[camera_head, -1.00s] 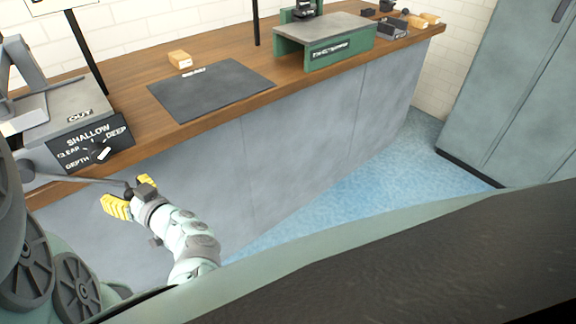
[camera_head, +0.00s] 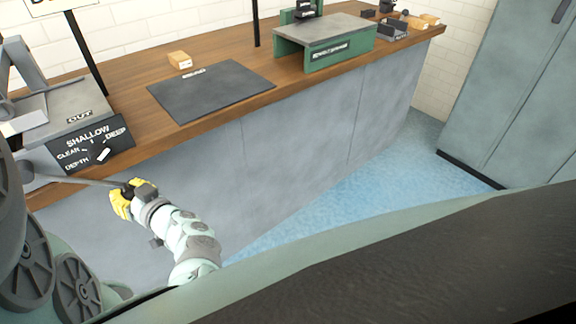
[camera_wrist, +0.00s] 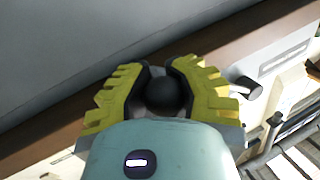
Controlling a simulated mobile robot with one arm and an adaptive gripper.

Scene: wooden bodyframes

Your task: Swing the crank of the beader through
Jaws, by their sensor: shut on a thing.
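My gripper (camera_head: 124,196), with yellow fingers, is shut on the dark knob at the crank's end. In the wrist view the round black crank knob (camera_wrist: 162,92) sits between the two yellow fingers of my gripper (camera_wrist: 163,88). The crank's hub is partly hidden by my arm at the left.
The wooden bench (camera_head: 140,65) carries a dark mat (camera_head: 212,90), a wooden block (camera_head: 180,60) and a green-sided stand (camera_head: 338,50). Small blocks lie at its far right end. A grey cabinet (camera_head: 515,90) stands right. Blue floor (camera_head: 370,185) is clear between.

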